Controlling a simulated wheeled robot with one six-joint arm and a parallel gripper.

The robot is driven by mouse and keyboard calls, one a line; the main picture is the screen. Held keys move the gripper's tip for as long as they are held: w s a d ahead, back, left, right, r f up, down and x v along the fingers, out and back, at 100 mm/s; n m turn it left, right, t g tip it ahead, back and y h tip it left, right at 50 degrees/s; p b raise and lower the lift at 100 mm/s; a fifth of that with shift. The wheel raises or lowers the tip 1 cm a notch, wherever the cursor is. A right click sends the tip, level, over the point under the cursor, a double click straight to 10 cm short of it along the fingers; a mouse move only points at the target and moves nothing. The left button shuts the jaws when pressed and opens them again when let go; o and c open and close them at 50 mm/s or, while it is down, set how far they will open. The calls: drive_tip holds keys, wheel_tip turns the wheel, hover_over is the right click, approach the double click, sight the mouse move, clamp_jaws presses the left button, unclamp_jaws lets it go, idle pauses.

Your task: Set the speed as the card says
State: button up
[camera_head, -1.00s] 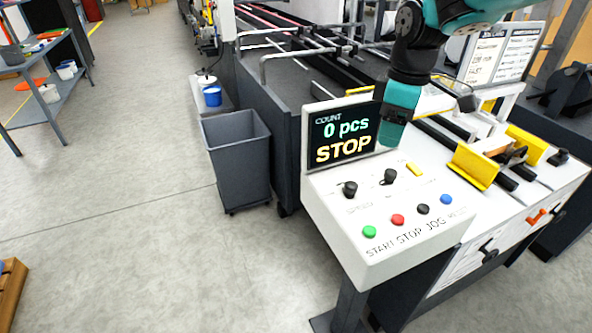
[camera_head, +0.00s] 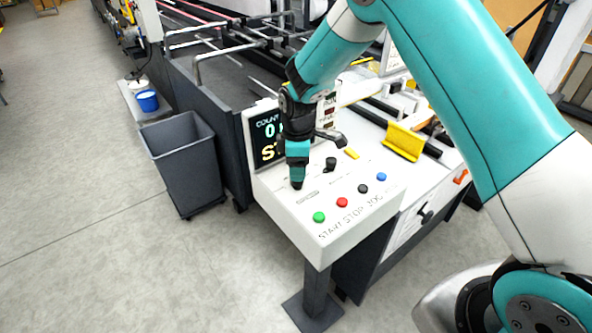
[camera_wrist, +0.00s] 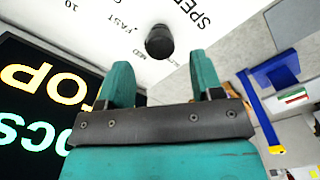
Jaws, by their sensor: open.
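The black speed knob (camera_head: 297,184) is on the white control panel (camera_head: 330,230), just under my gripper (camera_head: 298,172). In the wrist view the knob (camera_wrist: 160,42) stands just past my two teal fingertips (camera_wrist: 162,72), roughly centred between them. The fingers are apart and empty. Printed words SPEED, FAST and MED and the number 10 lie around it; its pointer direction cannot be told. The card board (camera_head: 393,56) behind is mostly hidden by my arm, its text unreadable now.
A second black knob (camera_head: 330,163) and a yellow part (camera_head: 351,153) are close by. Green (camera_head: 319,217), red (camera_head: 342,202), black (camera_head: 363,188) and blue (camera_head: 381,176) buttons line the panel front. The screen (camera_head: 262,138) is partly covered. A grey bin (camera_head: 185,165) stands left.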

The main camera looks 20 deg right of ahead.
drive_tip(key=shift+f+p, duration=0.4)
drive_tip(key=shift+f, duration=1.5)
